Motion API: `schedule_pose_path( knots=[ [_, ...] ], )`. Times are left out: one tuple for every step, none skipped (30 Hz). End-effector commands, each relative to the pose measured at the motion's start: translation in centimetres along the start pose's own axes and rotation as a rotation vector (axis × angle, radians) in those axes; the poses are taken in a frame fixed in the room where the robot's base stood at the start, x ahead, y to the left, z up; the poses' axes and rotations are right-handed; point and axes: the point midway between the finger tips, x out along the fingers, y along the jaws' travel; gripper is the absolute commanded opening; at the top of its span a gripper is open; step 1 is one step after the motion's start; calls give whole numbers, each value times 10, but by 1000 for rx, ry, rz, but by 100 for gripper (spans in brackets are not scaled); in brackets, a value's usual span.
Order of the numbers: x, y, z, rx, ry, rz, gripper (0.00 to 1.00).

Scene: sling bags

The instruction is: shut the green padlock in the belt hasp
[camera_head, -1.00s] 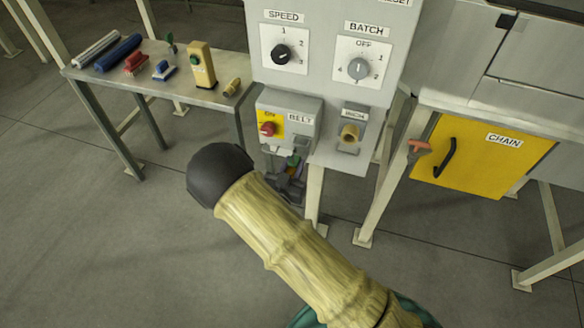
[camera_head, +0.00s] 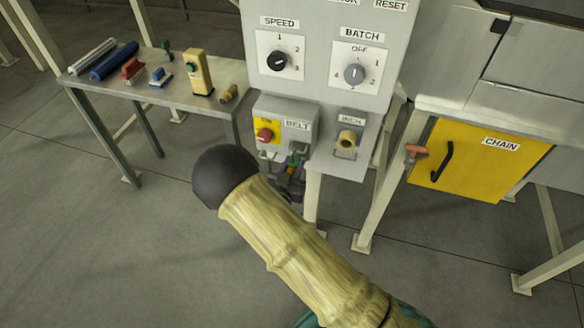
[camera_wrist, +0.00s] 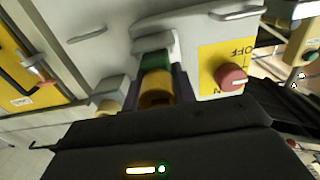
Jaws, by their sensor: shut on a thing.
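The green padlock (camera_wrist: 156,61) is between the two dark fingers of my gripper (camera_wrist: 157,92) in the wrist view, which are shut on it. A brass-yellow part shows below its green part. The padlock is against or very close to the grey belt hasp (camera_wrist: 155,42) on the underside of the BELT box (camera_head: 297,110). Whether its shackle is through the hasp or closed cannot be told. In the head view my gripper (camera_head: 291,181) is just below the box, mostly behind my arm, with a small patch of green showing.
The red belt switch (camera_head: 264,135) on its yellow plate is beside the hasp. The brass INCH knob (camera_head: 347,139) stands out to the right. A yellow CHAIN door (camera_head: 480,165) is farther right. A side table (camera_head: 222,75) with several padlocks and tools stands at the left.

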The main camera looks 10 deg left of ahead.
Motion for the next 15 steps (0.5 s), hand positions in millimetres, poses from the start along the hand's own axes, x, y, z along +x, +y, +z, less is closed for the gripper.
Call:
schedule_pose_path(
  knots=[
    [2, 0, 0, 1, 1, 1, 0],
    [2, 0, 0, 1, 1, 1, 0],
    [3, 0, 0, 1, 1, 1, 0],
    [4, 0, 0, 1, 1, 1, 0],
    [4, 0, 0, 1, 1, 1, 0],
    [5, 0, 0, 1, 1, 1, 0],
    [6, 0, 0, 1, 1, 1, 0],
    [7, 0, 0, 1, 1, 1, 0],
    [8, 0, 0, 1, 1, 1, 0],
    [8, 0, 0, 1, 1, 1, 0],
    [9, 0, 0, 1, 1, 1, 0],
    [10, 0, 0, 2, 1, 1, 0],
    [11, 0, 0, 2, 1, 1, 0],
    [12, 0, 0, 2, 1, 1, 0],
    [13, 0, 0, 2, 1, 1, 0]
  ],
)
